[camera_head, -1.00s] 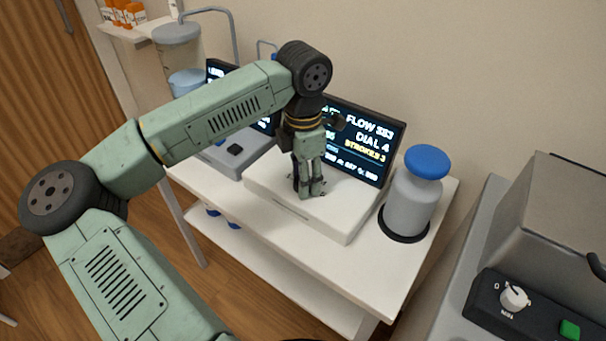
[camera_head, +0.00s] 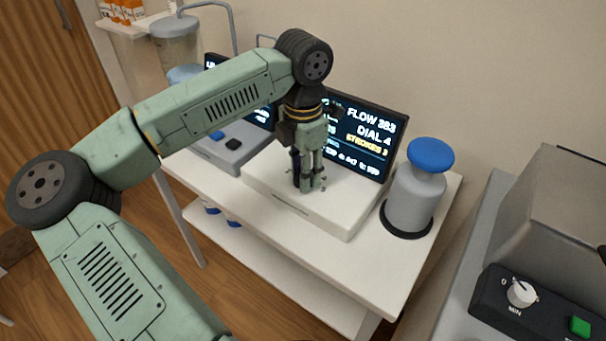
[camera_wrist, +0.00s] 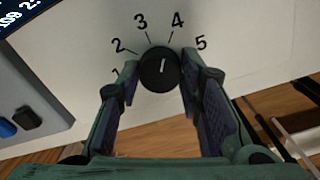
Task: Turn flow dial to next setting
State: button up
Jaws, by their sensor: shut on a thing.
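The flow dial is a round black knob (camera_wrist: 160,70) in the wrist view, on a white panel with the printed numbers 1 to 5 around it. The white line on the knob points up, between 3 and 4 and nearer 4. My gripper (camera_wrist: 158,77) is shut on the knob, one finger on each side of it. In the head view my gripper (camera_head: 308,187) points down onto the top of the white unit (camera_head: 335,217), and its fingers hide the knob. The screen (camera_head: 365,140) behind it reads FLOW, DIAL 4 and STROKES 3.
A grey bottle with a blue cap (camera_head: 415,190) stands right of the white unit. A grey device with buttons (camera_head: 228,150) stands left of it. A grey machine with a white knob (camera_head: 521,292) is at the right. The cart's front edge is clear.

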jog(key=n+b, duration=0.3)
jog(key=shift+f, duration=0.25)
jog(key=shift+r+n+b, duration=0.2)
jog(key=shift+n+b, duration=0.95)
jog(key=shift+n, duration=0.45)
jog(key=o, duration=1.2)
jog(key=shift+r, duration=0.15)
notch_tip(320, 180, up, 12)
jog(key=shift+f, duration=0.1)
